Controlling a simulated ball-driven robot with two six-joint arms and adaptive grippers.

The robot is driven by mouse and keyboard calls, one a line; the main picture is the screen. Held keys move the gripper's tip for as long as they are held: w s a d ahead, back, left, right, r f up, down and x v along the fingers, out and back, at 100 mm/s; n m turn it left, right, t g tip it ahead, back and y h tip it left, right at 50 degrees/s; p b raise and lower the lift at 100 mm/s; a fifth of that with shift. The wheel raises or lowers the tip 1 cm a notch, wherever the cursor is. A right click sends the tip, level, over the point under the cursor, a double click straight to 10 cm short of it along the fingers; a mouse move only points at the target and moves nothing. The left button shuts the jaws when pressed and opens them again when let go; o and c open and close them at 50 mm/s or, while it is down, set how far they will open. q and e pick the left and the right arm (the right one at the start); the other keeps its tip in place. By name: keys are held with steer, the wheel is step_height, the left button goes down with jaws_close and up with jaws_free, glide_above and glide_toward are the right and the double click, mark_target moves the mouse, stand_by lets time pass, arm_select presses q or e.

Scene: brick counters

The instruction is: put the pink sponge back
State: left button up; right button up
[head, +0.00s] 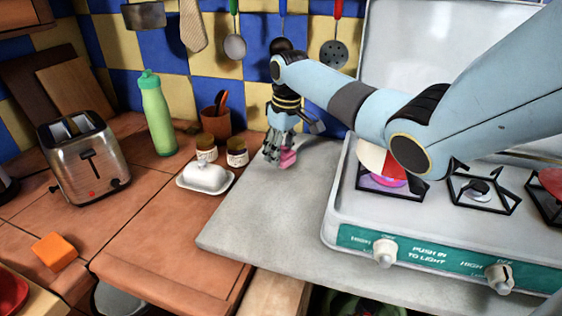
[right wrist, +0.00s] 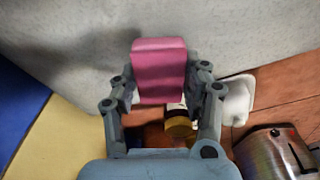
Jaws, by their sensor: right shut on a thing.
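The pink sponge (head: 287,158) is at the back of the grey slab (head: 240,226), left of the stove. My right gripper (head: 277,154) reaches down over it from above and is shut on it. In the right wrist view the sponge (right wrist: 159,71) sits between the two fingers of the gripper (right wrist: 162,88), with the grey slab behind it. I cannot tell whether the sponge touches the slab. My left gripper is not in view.
A white butter dish (head: 205,177), two jars (head: 237,152) and a brown pot (head: 216,122) stand left of the gripper. The stove (head: 350,205) is to the right. A green bottle (head: 157,113), toaster (head: 84,158) and orange block (head: 55,251) are further left. The slab's front is clear.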

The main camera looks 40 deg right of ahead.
step_height(320, 180, down, 3)
steer(key=shift+s+r, duration=0.1)
steer(key=shift+r, duration=0.05)
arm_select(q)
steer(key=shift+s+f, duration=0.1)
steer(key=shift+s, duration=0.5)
arm_select(e)
steer(key=shift+f, duration=0.2)
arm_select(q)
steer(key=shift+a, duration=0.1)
arm_select(e)
steer(key=shift+f, duration=0.15)
steer(key=o, duration=1.2)
steer(key=shift+o, duration=0.2)
